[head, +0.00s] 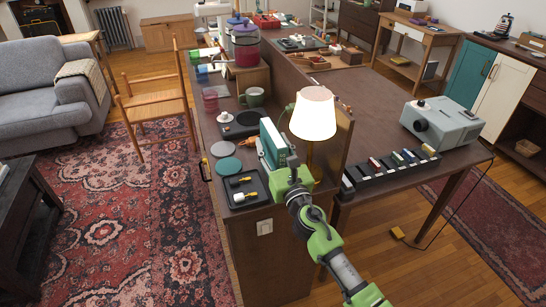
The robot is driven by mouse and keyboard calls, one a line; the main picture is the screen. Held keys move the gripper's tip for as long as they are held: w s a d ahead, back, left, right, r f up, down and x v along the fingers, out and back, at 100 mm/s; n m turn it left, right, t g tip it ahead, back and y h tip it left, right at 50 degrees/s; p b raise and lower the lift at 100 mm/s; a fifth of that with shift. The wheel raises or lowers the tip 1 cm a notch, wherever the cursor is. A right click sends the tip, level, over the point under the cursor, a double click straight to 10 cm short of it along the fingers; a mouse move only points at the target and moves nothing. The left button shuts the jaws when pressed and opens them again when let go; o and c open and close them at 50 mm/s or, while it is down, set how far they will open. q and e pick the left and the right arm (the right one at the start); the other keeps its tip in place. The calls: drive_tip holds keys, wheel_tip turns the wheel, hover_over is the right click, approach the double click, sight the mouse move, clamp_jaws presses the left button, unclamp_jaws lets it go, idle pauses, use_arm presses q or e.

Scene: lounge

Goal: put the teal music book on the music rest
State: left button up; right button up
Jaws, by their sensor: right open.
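The teal music book (271,140) stands upright, cover and pale page edge showing, near the front end of the dark counter, just left of the lamp. My right gripper (280,170) is open at the book's lower right; its jaws hide part of the book, and I cannot tell whether they touch it. I cannot clearly make out a music rest. My left gripper is not in view.
A lit lamp (313,115) stands close to my right gripper. A black tray (245,200) with yellow-handled tools, a teal disc (229,166) and a green mug (254,96) are on the counter. A projector (442,122) and a long black rack (365,184) occupy the right table.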

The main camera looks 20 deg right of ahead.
clamp_jaws()
drive_tip(key=shift+r, duration=0.1)
drive_tip(key=shift+r, duration=0.1)
